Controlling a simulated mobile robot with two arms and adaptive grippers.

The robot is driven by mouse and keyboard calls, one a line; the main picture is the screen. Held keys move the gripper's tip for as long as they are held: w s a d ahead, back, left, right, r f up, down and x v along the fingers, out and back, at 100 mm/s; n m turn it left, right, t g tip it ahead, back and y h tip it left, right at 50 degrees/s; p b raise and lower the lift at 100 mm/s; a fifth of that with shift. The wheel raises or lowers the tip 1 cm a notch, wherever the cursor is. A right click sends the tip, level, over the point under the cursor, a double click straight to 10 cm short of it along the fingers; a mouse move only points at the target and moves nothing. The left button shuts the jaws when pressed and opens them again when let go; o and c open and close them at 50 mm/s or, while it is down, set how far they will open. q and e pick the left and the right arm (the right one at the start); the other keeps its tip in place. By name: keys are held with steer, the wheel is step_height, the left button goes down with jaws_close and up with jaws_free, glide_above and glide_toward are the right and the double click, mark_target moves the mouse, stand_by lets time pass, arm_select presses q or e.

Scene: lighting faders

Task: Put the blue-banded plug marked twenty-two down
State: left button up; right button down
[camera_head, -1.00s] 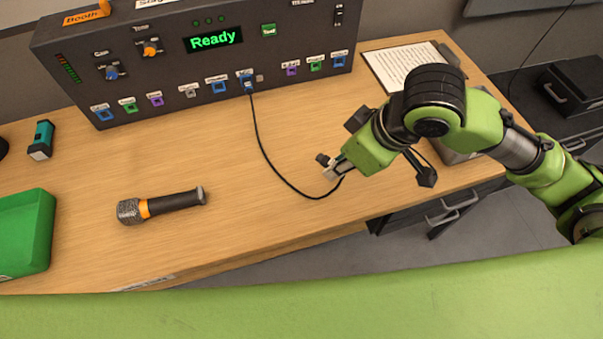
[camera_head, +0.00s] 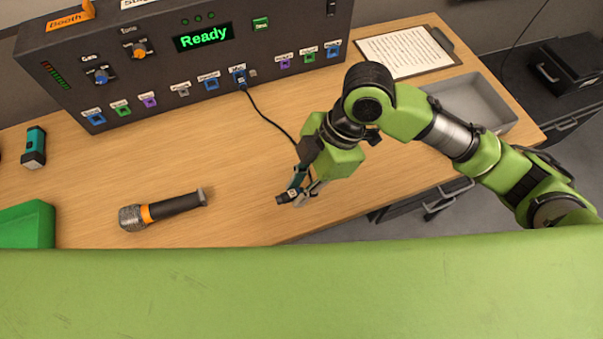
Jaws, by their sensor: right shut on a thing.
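My right gripper (camera_head: 298,193) is shut on a small dark plug (camera_head: 284,198) at the front right of the table. A bluish bit shows between the fingers, but the fingers hide most of the plug and I cannot read its mark. A black cable (camera_head: 266,118) runs from a plug in a blue socket (camera_head: 240,78) on the dark panel (camera_head: 180,60) toward the gripper. Whether the held plug touches the tabletop is not clear. My left gripper is not in view.
A microphone (camera_head: 162,209) lies on the wooden table (camera_head: 215,150), left of the gripper. A green bin (camera_head: 27,225) and a teal object (camera_head: 34,147) are at the left. A clipboard (camera_head: 408,50) and grey tray (camera_head: 475,103) are at the right. The middle of the table is clear.

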steer(key=w+f, duration=0.4)
steer(key=w, duration=0.1)
steer(key=w+f+p, duration=0.1)
steer(key=w+f, duration=0.1)
steer(key=shift+w+d+f, duration=0.15)
steer(key=shift+d+f, duration=0.15)
steer(key=shift+d, duration=0.1)
steer(key=f, duration=0.2)
steer(key=f+p, duration=0.1)
steer(key=shift+w, duration=0.25)
steer(key=shift+f, duration=0.25)
steer(key=shift+f, duration=0.35)
steer(key=c, duration=1.9)
jaws_free()
